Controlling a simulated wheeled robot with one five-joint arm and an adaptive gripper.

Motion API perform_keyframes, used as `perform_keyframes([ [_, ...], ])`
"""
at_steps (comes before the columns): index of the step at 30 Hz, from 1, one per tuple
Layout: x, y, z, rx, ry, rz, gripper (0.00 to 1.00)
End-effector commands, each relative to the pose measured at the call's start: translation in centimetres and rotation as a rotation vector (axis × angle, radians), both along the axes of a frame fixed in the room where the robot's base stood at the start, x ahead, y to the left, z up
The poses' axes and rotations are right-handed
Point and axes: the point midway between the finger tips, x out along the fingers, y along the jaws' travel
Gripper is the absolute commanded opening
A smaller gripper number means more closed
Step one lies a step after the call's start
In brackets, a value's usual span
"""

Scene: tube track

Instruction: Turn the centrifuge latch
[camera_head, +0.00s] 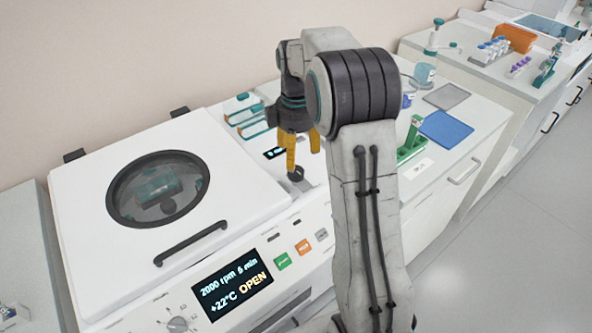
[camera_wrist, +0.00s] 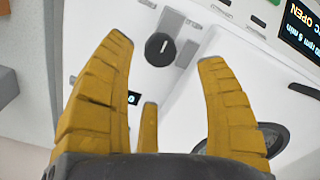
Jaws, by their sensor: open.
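The centrifuge (camera_head: 90,230) stands at the left with its white lid down. A dark round window and a dark bar handle are on the lid. The latch is a dark round knob (camera_head: 296,175) on the white top to the right of the lid. In the wrist view the knob (camera_wrist: 160,49) shows a light bar across its face and lies beyond the fingertips, between them. My gripper (camera_head: 302,150) has yellow fingers, spread open and empty, pointing down just above the knob. The gripper also shows in the wrist view (camera_wrist: 165,60).
A green button (camera_head: 282,261) and an orange button (camera_head: 303,246) are on the front panel. A green tube rack (camera_head: 411,145) and a blue mat (camera_head: 445,129) lie on the bench to the right. The floor at right is clear.

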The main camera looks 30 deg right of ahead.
Motion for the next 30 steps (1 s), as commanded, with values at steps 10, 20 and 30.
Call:
perform_keyframes([
  [10,-0.1,0.0,-4.3,0.001,0.004,0.003,0.66],
  [20,-0.1,0.0,-6.6,0.001,0.002,0.002,0.66],
  [30,0.0,0.0,-6.8,0.000,0.001,0.002,0.69],
])
